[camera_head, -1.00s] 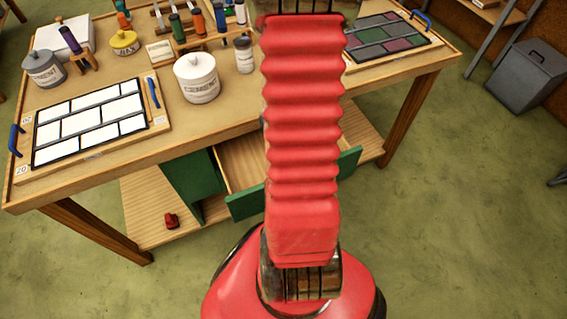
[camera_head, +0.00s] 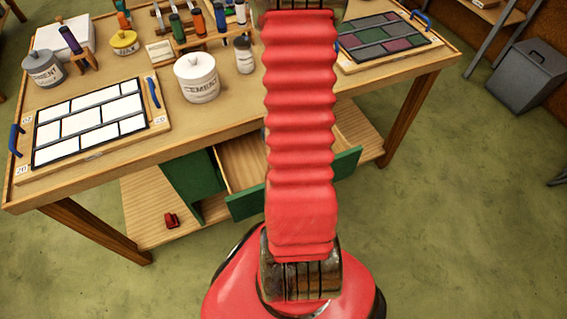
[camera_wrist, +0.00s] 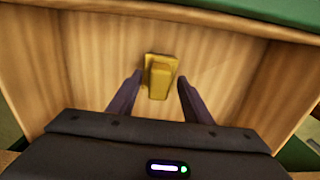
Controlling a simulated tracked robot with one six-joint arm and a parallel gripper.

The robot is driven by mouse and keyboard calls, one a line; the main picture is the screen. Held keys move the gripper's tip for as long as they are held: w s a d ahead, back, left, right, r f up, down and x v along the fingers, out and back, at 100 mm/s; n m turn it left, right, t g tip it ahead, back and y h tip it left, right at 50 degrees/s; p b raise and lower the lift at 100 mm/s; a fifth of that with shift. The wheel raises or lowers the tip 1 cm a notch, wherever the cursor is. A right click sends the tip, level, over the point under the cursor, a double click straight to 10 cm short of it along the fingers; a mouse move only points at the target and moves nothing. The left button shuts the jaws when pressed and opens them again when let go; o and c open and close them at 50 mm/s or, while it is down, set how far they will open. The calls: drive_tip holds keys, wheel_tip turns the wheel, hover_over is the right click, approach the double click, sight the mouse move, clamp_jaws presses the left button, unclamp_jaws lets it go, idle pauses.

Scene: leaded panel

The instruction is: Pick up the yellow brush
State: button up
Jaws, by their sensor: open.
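The yellow brush (camera_wrist: 159,76) lies in the wooden drawer and shows in the wrist view, a small yellow block shape with a wider top edge. My gripper (camera_wrist: 158,82) is open, with one dark finger to the left of the brush and one to the right. Gaps show between the brush and both fingers, and the height between them is hard to judge. The open drawer (camera_head: 236,160) with its green front shows under the bench in the head view. There my red arm hides the brush and the gripper.
The workbench (camera_head: 128,157) stands above the drawer. It carries a white-tiled panel (camera_head: 90,123), a dark-tiled panel (camera_head: 384,40), a white cement jar (camera_head: 196,77) and several bottles. A small red object (camera_head: 172,220) lies on the lower shelf. A grey bin (camera_head: 527,78) stands at the right.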

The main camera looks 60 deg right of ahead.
drive_tip(key=shift+c, duration=0.2)
clamp_jaws()
idle(0.3)
drive_tip(key=shift+r, duration=0.1)
drive_tip(key=shift+r, duration=4.95)
